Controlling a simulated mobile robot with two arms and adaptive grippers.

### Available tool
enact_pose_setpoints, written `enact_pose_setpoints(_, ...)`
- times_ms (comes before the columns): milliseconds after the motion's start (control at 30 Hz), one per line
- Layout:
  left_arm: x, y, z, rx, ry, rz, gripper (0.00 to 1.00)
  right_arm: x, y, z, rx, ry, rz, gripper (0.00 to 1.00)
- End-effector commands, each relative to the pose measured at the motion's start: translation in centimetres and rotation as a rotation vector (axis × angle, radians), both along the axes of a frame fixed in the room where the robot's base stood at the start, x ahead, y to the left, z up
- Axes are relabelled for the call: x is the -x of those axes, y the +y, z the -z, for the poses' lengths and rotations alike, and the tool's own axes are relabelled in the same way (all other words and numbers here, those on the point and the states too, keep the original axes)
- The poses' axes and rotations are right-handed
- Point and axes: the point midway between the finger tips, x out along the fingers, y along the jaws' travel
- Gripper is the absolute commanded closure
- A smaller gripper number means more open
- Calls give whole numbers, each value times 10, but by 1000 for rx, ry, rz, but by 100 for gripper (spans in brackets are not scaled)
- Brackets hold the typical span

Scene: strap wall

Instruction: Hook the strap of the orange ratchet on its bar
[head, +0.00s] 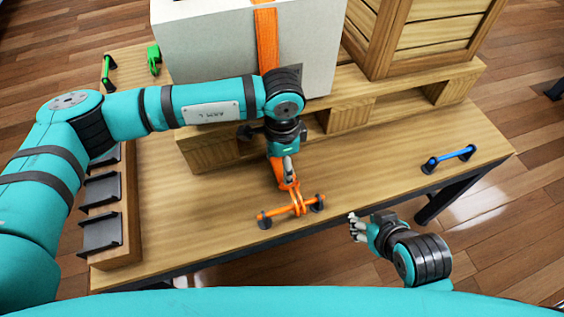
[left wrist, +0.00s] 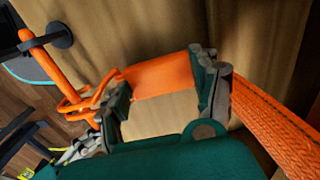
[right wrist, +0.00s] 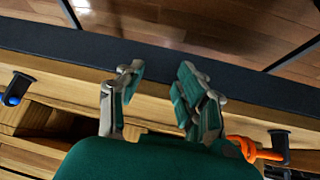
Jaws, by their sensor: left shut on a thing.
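The orange strap (head: 266,40) runs down the front of the white box, and its webbing shows in the left wrist view (left wrist: 272,118). My left gripper (head: 287,167) is shut on the strap's orange end piece (left wrist: 165,78), low over the table front. The orange wire hook (left wrist: 88,103) reaches from it to the orange bar (head: 272,213). In the left wrist view the hook overlaps the bar (left wrist: 48,62); I cannot tell whether it is around it or beside it. The ratchet itself is not clearly seen. My right gripper (head: 358,228) is open and empty, right of the bar.
The white box (head: 205,45) stands on a wooden pallet (head: 350,110) beside a wooden crate (head: 430,38). A blue bar (head: 448,160) is at the table's right, a green bar (head: 107,72) and green hook (head: 153,58) at back left. Black holders (head: 102,232) line the left edge.

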Motion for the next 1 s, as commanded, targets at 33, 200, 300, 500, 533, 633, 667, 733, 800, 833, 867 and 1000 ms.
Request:
enact_pose_setpoints(33,0,0,0,0,0,0,74,-1,1,0,-2,-8,-1,64)
enact_pose_setpoints(200,-1,0,0,0,-1,0,74,-5,3,-1,-7,-31,-4,64)
enact_pose_setpoints(300,-1,0,0,0,0,0,74,-6,4,0,-10,-38,-7,64)
enact_pose_setpoints(500,-1,0,0,0,0,0,74,-5,6,3,-16,-47,-11,64)
enact_pose_setpoints(533,-1,0,0,0,0,0,74,-5,7,3,-18,-49,-12,64)
enact_pose_setpoints(633,-1,0,0,0,0,0,74,-5,8,4,-22,-60,-13,64)
enact_pose_setpoints(667,-1,0,0,0,0,0,74,-6,8,4,-22,-63,-13,64)
enact_pose_setpoints(733,-1,0,1,0,0,0,74,-6,9,4,-24,-69,-14,64)
enact_pose_setpoints(800,-2,0,1,0,0,0,74,-7,10,5,-27,-76,-16,64)
enact_pose_setpoints(833,-2,1,1,0,0,0,74,-8,10,5,-29,-79,-15,64)
enact_pose_setpoints(867,-2,1,1,0,0,0,74,-8,10,6,-29,-82,-16,64)
enact_pose_setpoints(1000,-2,1,1,0,0,0,74,-10,12,7,-34,-95,-19,64)
